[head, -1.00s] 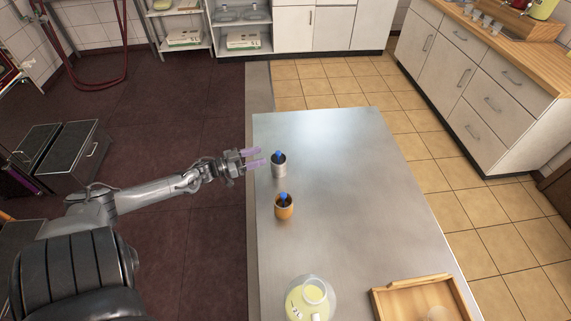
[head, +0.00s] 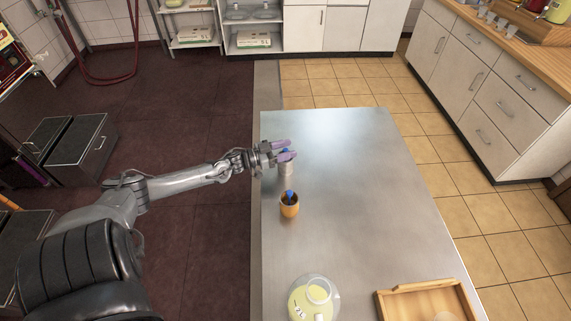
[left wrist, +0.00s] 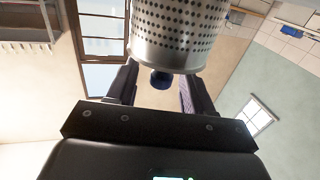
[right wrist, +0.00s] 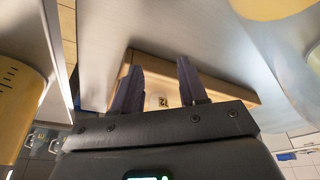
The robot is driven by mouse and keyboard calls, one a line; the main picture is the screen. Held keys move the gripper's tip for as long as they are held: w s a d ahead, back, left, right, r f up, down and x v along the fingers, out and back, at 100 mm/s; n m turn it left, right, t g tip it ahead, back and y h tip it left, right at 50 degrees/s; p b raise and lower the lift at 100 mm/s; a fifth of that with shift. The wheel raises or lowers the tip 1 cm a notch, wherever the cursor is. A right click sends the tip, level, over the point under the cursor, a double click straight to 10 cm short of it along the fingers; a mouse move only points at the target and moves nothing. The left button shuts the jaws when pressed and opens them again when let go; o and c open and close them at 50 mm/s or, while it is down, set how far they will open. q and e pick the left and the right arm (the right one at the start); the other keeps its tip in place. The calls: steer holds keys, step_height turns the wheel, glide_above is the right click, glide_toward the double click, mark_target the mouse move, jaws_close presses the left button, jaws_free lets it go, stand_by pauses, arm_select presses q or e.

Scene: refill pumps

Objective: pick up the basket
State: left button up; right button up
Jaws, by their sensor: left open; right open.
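The basket (head: 286,169) is a small metal cup with a blue top part, standing on the steel table near its left edge. In the left wrist view the perforated basket (left wrist: 180,30) is large at the top, with the blue part (left wrist: 161,79) between the fingers. My left gripper (head: 284,150) is open around the basket's upper part and partly covers it. I cannot tell whether the fingers touch it. My right gripper (right wrist: 160,90) is open and empty in its wrist view, and out of the head view.
An orange-brown cup (head: 289,208) with a blue top stands just nearer than the basket. A glass jug of yellow liquid (head: 303,300) and a wooden tray (head: 388,304) are at the near end. The table's right and far parts are clear.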

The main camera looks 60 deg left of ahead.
arm_select(q)
steer(key=c, duration=0.8)
steer(key=shift+r, duration=0.15)
